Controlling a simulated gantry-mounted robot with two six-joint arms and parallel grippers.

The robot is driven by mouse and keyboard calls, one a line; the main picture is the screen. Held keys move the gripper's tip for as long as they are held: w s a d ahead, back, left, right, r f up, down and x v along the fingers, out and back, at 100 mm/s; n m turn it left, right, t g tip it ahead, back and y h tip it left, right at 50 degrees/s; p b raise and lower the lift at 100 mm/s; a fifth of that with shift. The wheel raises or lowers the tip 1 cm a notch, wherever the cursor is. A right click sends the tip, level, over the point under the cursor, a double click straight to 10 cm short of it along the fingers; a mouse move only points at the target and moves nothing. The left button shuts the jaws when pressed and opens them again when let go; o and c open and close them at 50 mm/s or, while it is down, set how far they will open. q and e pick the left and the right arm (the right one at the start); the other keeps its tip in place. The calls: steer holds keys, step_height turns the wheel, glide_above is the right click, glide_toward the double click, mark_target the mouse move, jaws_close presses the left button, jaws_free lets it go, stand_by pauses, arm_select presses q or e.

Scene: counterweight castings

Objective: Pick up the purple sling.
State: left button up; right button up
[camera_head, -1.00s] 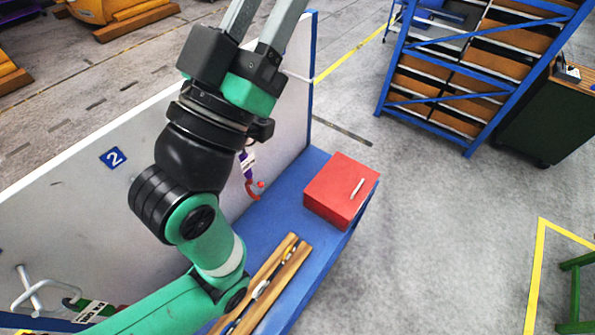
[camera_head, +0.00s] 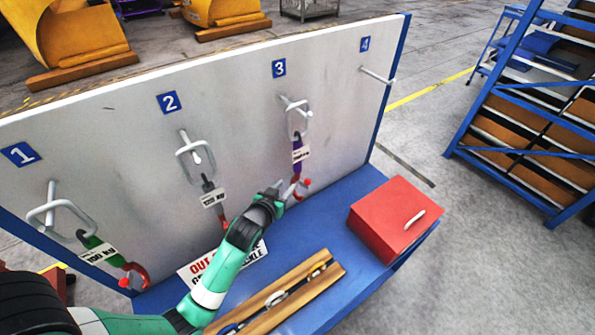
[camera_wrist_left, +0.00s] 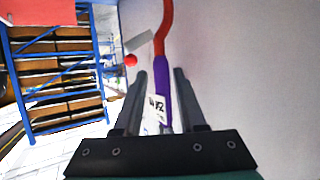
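The purple sling (camera_head: 297,150) hangs from the peg under plate 3 on the upright board, with a white ring above, a pale tag, and a red hook at its lower end. My left gripper (camera_head: 281,188) is at the sling's lower part, near the red hook, its fingers mostly hidden by my own wrist. In the left wrist view the purple sling (camera_wrist_left: 163,88) runs between the two spread fingers of the left gripper (camera_wrist_left: 161,73), with the tag (camera_wrist_left: 152,108) there too. The fingers look apart from it on both sides. My right gripper is not in view.
A green sling (camera_head: 100,247) hangs at peg 1 and a dark, tagged sling (camera_head: 209,187) at peg 2; peg 4 (camera_head: 377,75) is bare. A red box (camera_head: 385,222) and a wooden rack (camera_head: 315,263) sit on the blue bench (camera_head: 340,200).

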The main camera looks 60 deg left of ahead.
mark_target(296, 173)
arm_select(q)
steer(key=x, duration=0.6)
steer(key=shift+w+a+f+b, duration=0.1)
steer(key=shift+w+a+b, duration=0.1)
steer(key=shift+b, duration=0.2)
steer(key=b+x, duration=0.1)
steer(key=x, duration=0.4)
steer(key=shift+c, duration=0.2)
jaws_close()
stand_by(0.8)
steer(key=shift+r, duration=0.2)
